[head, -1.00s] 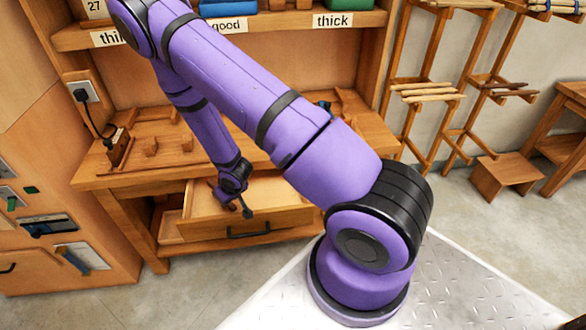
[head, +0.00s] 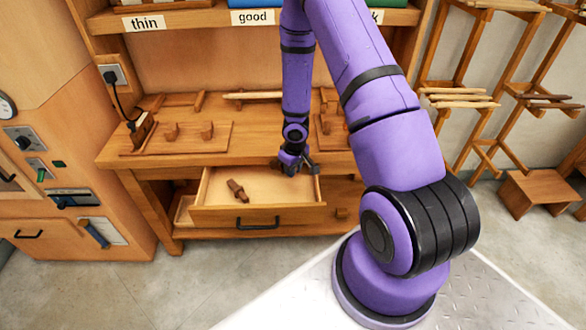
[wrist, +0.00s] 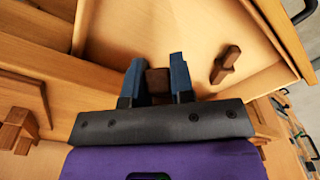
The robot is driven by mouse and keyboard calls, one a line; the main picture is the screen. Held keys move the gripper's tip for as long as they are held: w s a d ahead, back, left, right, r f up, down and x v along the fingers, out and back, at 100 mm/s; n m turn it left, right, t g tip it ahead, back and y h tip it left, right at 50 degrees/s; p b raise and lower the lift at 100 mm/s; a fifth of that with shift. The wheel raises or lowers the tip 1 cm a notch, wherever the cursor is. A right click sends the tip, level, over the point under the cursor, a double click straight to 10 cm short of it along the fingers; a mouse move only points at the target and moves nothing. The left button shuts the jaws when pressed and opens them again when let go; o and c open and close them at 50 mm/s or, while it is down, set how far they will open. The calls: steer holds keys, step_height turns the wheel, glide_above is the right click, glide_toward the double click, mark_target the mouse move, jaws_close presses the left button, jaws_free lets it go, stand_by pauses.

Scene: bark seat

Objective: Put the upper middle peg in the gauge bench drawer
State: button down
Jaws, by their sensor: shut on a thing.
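The gauge bench drawer (head: 205,213) is pulled open, and its inside shows in the wrist view (wrist: 215,22). A dark brown wooden peg (head: 237,190) lies in the drawer, left of my gripper; it also shows in the wrist view (wrist: 226,64). My gripper (head: 294,167) is over the drawer's back right part, near the bench edge. In the wrist view its blue fingers (wrist: 157,72) are shut on a brown wooden piece (wrist: 157,82), seen end-on and partly hidden. I cannot tell which peg the held piece is.
The bench top (head: 215,160) above the drawer carries several wooden blocks and a board at the left. A shelf labelled "thin" (head: 145,23) and "good" (head: 252,17) is above. Racks with sticks (head: 458,98) stand at the right.

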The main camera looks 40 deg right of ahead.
steer(key=shift+f, duration=0.1)
steer(key=shift+f, duration=4.1)
steer(key=c, duration=0.9)
jaws_free()
steer(key=r, duration=1)
steer(key=shift+s+r, duration=0.35)
steer(key=shift+r, duration=0.05)
